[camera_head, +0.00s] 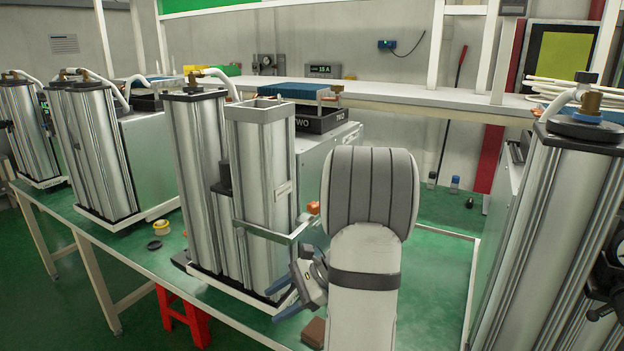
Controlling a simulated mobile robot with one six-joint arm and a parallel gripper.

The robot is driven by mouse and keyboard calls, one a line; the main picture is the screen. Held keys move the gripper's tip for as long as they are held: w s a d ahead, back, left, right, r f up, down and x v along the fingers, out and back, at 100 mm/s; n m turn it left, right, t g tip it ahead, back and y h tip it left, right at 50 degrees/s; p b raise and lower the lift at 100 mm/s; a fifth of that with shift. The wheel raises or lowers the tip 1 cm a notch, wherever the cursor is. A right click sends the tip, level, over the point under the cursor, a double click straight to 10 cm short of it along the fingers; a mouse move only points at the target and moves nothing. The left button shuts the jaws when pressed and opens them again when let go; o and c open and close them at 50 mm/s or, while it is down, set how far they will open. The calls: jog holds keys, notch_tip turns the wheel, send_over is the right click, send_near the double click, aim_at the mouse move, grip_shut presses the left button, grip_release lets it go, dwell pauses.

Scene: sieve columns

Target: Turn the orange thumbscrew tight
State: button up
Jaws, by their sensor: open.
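A small orange piece (314,207) shows just right of the open-topped metal column (264,170), above the right end of a metal band (270,232) around the columns. It may be the thumbscrew; it is too small and too covered to tell how it is seated. My gripper (272,303) is at the lower right of the column's foot, with its blue-tipped fingers pointing left. It is open, and I see nothing between the fingers. It is below and left of the orange piece, apart from it. My white arm hides the area to the right.
A brown block (314,332) lies on the green bench close below my gripper. A yellow ring (162,228) and a black ring (154,245) lie left of the columns. Another column unit (560,210) stands close on the right. A red stool (185,315) is below the bench.

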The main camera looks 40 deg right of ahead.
jog(key=d+r+m+t+p, duration=0.45)
jog(key=d+r+p, duration=0.3)
jog(key=d, duration=0.25)
jog(key=m+t+p, duration=0.5)
jog(key=t, duration=0.1)
send_near(314, 204)
jog(key=x, duration=0.3)
jog(key=shift+g+h, duration=0.25)
jog(key=shift+h, duration=0.15)
jog(key=x, duration=0.3)
jog(key=p+x, duration=0.1)
jog(key=x, duration=0.3)
jog(key=shift+f, duration=0.25)
jog(key=shift+c, duration=0.5)
jog(key=c, duration=0.9)
